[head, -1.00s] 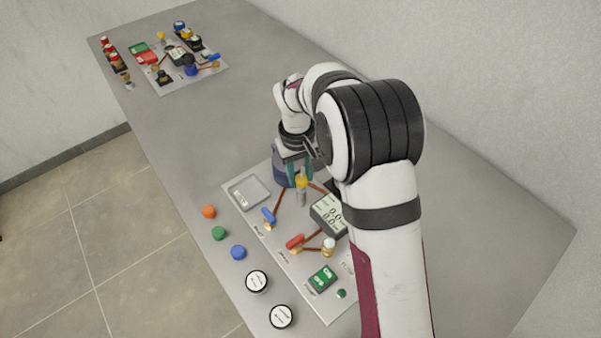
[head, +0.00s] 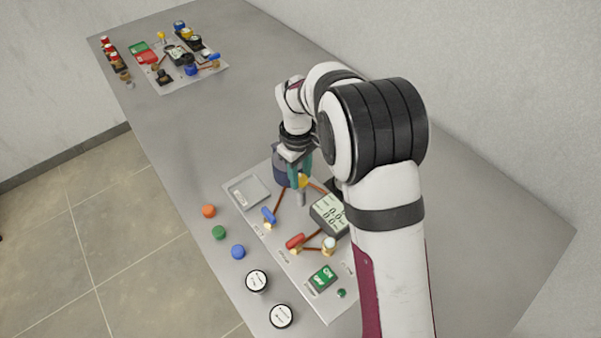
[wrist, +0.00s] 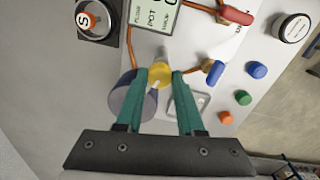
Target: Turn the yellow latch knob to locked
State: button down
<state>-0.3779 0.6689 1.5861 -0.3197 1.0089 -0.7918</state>
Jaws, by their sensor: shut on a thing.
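The yellow latch knob (wrist: 159,74) sits between my two teal fingers in the wrist view, with a pale mark on its face. It also shows in the head view (head: 302,181), partly hidden by my gripper. My gripper (wrist: 160,82) is shut on the knob; it also shows in the head view (head: 297,177). A grey metal post (head: 300,198) stands just in front of the knob. A dark blue-grey round body (wrist: 130,98) lies beside and partly behind the fingers. I cannot read the knob's locked mark.
The panel carries a digital display (head: 328,213), a blue-handled valve (head: 268,216), a red-handled valve (head: 294,241), a shallow tray (head: 250,191) and a green switch (head: 323,278). Loose coloured caps, such as the orange one (head: 208,211), lie left of it. A second panel (head: 205,78) stands at the far end.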

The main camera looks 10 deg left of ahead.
jog(key=c, duration=0.5)
grip_release()
jog(key=r, duration=1.5)
jog(key=shift+s+a+r, duration=0.25)
jog(key=shift+s+r, duration=0.05)
jog(key=shift+r, duration=0.1)
jog(key=s+d+r+m, duration=0.2)
jog(key=s+d+m, duration=0.3)
jog(key=s+d, duration=0.25)
jog(key=s+d+f+m, duration=0.1)
jog(key=s+f+m, duration=0.1)
jog(key=s, duration=0.5)
jog(key=s+d+f+m+y, duration=0.1)
jog(key=s+d+f+m, duration=0.1)
jog(key=s+m, duration=0.3)
jog(key=s+d+f+m+y, duration=0.1)
jog(key=s+m, duration=0.3)
jog(key=s, duration=0.5)
jog(key=shift+s+d+f+g, duration=0.15)
jog(key=shift+d+f+g, duration=0.2)
jog(key=shift+d, duration=0.35)
